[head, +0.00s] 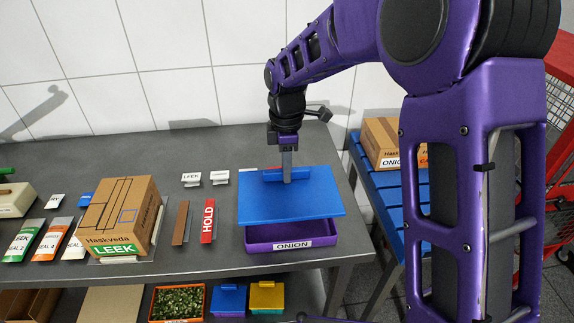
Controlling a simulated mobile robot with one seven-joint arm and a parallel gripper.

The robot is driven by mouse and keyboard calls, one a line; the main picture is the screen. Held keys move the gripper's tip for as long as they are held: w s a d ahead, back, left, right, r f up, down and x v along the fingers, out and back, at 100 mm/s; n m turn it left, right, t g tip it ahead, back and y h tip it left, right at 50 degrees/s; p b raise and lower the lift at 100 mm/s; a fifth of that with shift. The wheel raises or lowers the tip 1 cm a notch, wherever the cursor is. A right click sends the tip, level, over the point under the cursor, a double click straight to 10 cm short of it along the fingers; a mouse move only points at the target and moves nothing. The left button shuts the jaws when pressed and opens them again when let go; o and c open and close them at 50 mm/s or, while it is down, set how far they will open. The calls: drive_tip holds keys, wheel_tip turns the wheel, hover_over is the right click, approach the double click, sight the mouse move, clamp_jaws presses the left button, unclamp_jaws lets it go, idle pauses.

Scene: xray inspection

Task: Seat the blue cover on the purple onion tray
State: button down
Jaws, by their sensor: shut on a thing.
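The blue cover (290,208) is a flat rectangular lid with a raised bar handle on top. My gripper (287,176) is shut on that handle. The purple tray (292,244) labelled ONION stands on the grey table near its right front edge. The cover is over the tray, and a dark gap shows between them at the front, so the cover looks raised above the rim. It also sits further back and left than the tray's front edge. The inside of the tray is mostly hidden by the cover.
A LEEK carton (118,222) stands to the left, with a red HOLD strip (208,221) and a brown strip (181,223) between. Small LEEK and other signs stand behind. A blue slatted bench (402,208) with a carton (380,140) is right of the table.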

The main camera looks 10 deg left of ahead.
sight(287, 185)
drive_tip(key=shift+f+b, duration=1.7)
drive_tip(key=shift+f, duration=1.2)
drive_tip(key=shift+p, duration=0.45)
drive_tip(key=shift+f+b, duration=0.55)
drive_tip(key=shift+f, duration=0.4)
drive_tip(key=c, duration=0.7)
unclamp_jaws()
drive_tip(key=shift+r, duration=0.1)
